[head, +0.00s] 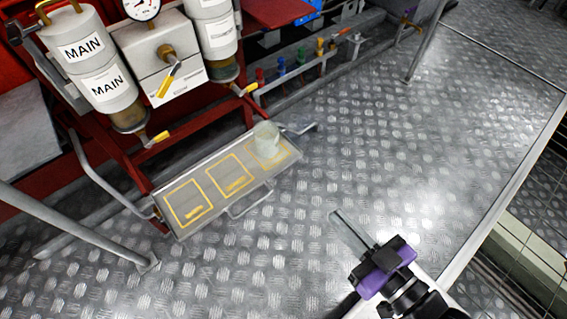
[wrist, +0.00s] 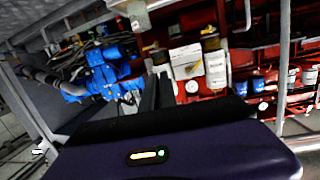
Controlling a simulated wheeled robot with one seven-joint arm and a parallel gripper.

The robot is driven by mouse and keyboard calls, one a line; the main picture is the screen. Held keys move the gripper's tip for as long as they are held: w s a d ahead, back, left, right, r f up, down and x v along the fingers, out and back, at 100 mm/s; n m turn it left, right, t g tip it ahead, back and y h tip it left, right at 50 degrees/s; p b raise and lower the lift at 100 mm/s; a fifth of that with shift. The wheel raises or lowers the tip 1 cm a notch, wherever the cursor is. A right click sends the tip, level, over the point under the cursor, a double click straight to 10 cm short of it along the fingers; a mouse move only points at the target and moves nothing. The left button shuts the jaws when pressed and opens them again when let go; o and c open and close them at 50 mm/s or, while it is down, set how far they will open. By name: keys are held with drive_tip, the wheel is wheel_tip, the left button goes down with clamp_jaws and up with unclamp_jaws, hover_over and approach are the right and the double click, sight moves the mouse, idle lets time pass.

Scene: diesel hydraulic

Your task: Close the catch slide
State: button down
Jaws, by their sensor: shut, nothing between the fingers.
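The catch slide looks to be the flat grey tray (head: 212,222) with yellow outlined squares, standing out from the red frame in the head view. It has a bar handle (head: 250,202) on its front edge. A pale translucent cup (head: 266,140) stands upright on its right-hand square. My gripper (head: 338,216) is shut and empty, to the right of the handle and apart from it. In the wrist view the gripper's fingers (wrist: 158,92) point towards the red machinery. I cannot make out the tray in that view.
Two MAIN filter canisters (head: 95,70) with yellow-handled valves hang above the tray. Grey rails (head: 95,235) stand to its left. A post (head: 420,50) stands at the upper right. The tread-plate floor (head: 430,130) is clear on the right. Blue machinery (wrist: 105,72) shows in the wrist view.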

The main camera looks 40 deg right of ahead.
sight(281, 170)
drive_tip(key=w+d+f+m+g+h+p, duration=0.1)
drive_tip(key=w+d+f+m+g+p, duration=0.35)
drive_tip(key=w+d+m+p, duration=0.7)
drive_tip(key=w+a+f+m+g+y+p, duration=0.1)
drive_tip(key=a+f+m, duration=0.1)
drive_tip(key=f, duration=0.3)
drive_tip(key=a+f+m+g+y, duration=0.1)
drive_tip(key=a+f+m+y, duration=0.1)
drive_tip(key=a+f+m, duration=0.15)
drive_tip(key=shift+n, duration=0.3)
drive_tip(key=shift+w+d+r+b+x, duration=0.25)
drive_tip(key=shift+b+x, duration=0.6)
drive_tip(key=shift+x, duration=1.45)
drive_tip(key=shift+w+d+r+b+x, duration=0.2)
drive_tip(key=shift+b+x, duration=0.6)
drive_tip(key=shift+x, duration=1.5)
drive_tip(key=shift+w+d+r+b+x, duration=0.25)
drive_tip(key=shift+b+x, duration=0.6)
drive_tip(key=shift+x, duration=1.45)
